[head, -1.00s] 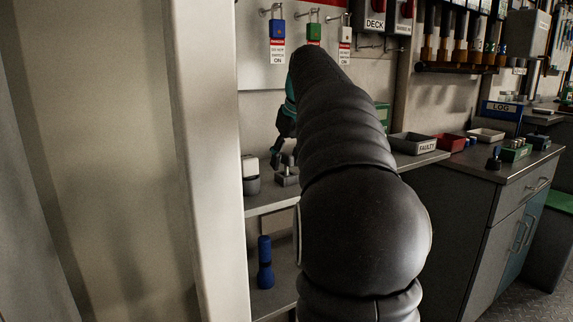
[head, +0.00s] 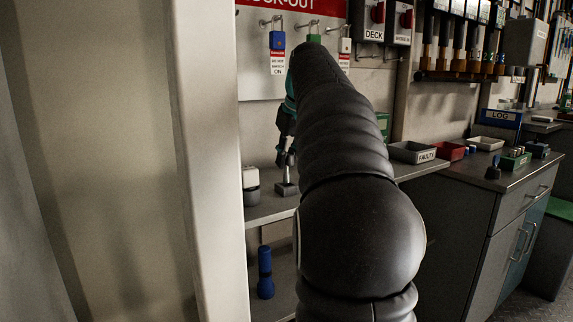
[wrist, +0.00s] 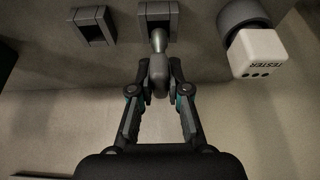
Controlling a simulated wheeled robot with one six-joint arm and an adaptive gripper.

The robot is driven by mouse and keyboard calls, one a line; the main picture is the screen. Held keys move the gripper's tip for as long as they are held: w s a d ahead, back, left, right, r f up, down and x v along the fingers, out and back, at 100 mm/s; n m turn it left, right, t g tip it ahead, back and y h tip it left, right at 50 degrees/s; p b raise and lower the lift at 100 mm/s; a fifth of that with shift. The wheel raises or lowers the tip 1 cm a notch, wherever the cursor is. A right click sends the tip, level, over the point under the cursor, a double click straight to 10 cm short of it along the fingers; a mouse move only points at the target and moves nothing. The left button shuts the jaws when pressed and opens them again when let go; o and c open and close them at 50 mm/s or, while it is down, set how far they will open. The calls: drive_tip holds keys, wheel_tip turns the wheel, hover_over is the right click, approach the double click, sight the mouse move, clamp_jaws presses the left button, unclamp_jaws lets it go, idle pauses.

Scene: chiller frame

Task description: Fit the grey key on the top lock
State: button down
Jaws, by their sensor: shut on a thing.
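My gripper (wrist: 158,83) is shut on the grey key (wrist: 158,72), holding its rounded grey head between the fingertips. The key's silver stem (wrist: 158,41) points away from the gripper to a grey lock block (wrist: 172,22). The stem's tip overlaps this block; I cannot tell whether it is inside. A second grey block (wrist: 92,26) with a dark square recess is to its left in the wrist view. In the head view the gripper (head: 286,140) is partly behind my arm, with the silver stem (head: 290,161) just above a lock block (head: 286,189) on the shelf.
A white and grey tester (wrist: 262,54) stands right of the blocks in the wrist view. A blue torch (head: 265,272) stands on the lower shelf. Padlocks, including a blue one (head: 277,40), hang on the board behind. A pale post (head: 208,180) stands close on the left.

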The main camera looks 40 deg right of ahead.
drive_tip(key=s+d+r+p, duration=0.2)
drive_tip(key=s+d+r, duration=0.5)
drive_tip(key=s+r, duration=0.1)
drive_tip(key=shift+s+d, duration=0.35)
drive_tip(key=shift+s, duration=0.05)
drive_tip(key=shift+r, duration=0.1)
